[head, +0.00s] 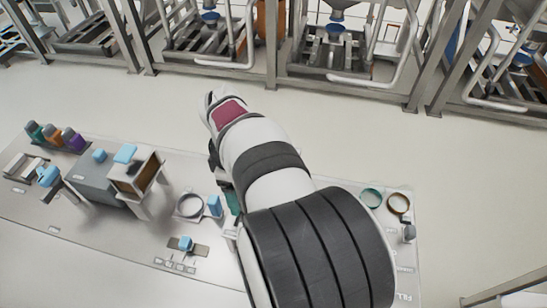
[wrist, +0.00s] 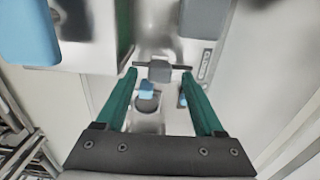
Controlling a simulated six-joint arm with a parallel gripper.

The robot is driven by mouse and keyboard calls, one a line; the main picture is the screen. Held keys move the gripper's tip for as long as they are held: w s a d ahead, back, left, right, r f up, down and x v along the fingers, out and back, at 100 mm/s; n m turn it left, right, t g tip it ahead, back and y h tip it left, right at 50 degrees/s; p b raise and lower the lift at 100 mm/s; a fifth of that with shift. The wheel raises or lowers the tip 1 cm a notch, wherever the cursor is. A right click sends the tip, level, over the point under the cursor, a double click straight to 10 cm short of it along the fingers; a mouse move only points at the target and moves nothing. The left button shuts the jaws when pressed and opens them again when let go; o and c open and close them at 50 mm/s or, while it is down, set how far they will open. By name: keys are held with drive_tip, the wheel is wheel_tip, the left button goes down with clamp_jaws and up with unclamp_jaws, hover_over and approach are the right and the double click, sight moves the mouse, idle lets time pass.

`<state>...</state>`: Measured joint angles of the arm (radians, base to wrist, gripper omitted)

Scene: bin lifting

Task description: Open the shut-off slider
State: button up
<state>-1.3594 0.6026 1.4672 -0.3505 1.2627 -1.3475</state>
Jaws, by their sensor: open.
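My gripper (wrist: 159,73) is open, with its two green fingers spread apart in the wrist view. A small grey block on a dark bar (wrist: 160,70) shows between the fingertips, with a blue piece (wrist: 147,88) just below it; I cannot tell how far below the fingers they lie. In the head view my arm hides most of the gripper; a bit of green shows beside a blue block (head: 214,206). A blue knob (head: 185,243) sits on a dark slotted plate at the bench front, and may be the slider. I cannot tell for certain which part is the shut-off slider.
The bench (head: 110,238) carries a grey box (head: 97,180), an open-fronted box on legs (head: 135,175), a round ring (head: 189,205) and colored bottles (head: 53,137) at left. Two rings (head: 398,203) lie at right. A large blue piece (wrist: 28,32) is close to the wrist camera.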

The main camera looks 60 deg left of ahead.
drive_tip(key=shift+f, duration=0.55)
clamp_jaws()
idle(1.0)
